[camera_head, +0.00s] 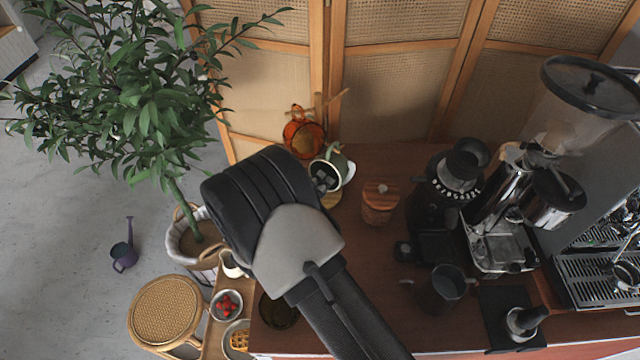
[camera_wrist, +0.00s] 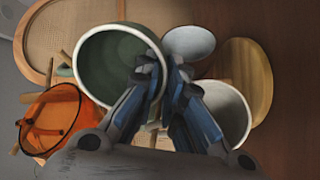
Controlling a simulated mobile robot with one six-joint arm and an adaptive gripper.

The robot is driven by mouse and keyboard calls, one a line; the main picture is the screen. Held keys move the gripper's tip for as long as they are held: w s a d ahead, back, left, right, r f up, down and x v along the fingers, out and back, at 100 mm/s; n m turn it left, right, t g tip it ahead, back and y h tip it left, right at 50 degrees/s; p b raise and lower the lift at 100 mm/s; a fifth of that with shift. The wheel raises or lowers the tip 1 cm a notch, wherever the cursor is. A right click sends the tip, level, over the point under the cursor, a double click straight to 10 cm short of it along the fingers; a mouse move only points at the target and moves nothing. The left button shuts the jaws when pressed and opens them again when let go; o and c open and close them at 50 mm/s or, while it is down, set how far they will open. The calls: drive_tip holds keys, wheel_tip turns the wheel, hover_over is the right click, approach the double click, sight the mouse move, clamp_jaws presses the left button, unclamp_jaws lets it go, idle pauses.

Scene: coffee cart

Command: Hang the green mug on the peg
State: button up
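The green mug (camera_wrist: 112,62) is tipped with its dark green inside facing the wrist camera. It also shows beyond my arm in the head view (camera_head: 338,160). My gripper (camera_wrist: 168,78) is closed at the mug's right side in the wrist view, its fingers overlapping the rim; whether they grip wall or handle is hard to tell. The wooden mug stand shows behind it, with bare pegs (camera_head: 338,97) sticking out at the top. An orange mug (camera_head: 303,138) hangs on the stand, left of the green mug. The peg nearest the green mug is partly hidden.
Two white cups, one upper (camera_wrist: 188,42) and one lower (camera_wrist: 228,108), sit right of my fingers, close to them. The stand's round wooden base (camera_wrist: 258,82) is behind. A wooden-lidded jar (camera_head: 380,203) and a black grinder (camera_head: 447,190) stand to the right. Cane screens (camera_head: 400,80) rise behind.

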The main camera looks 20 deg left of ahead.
drive_tip(key=o, duration=0.5)
drive_tip(key=shift+s, duration=0.1)
drive_tip(key=v, duration=1.2)
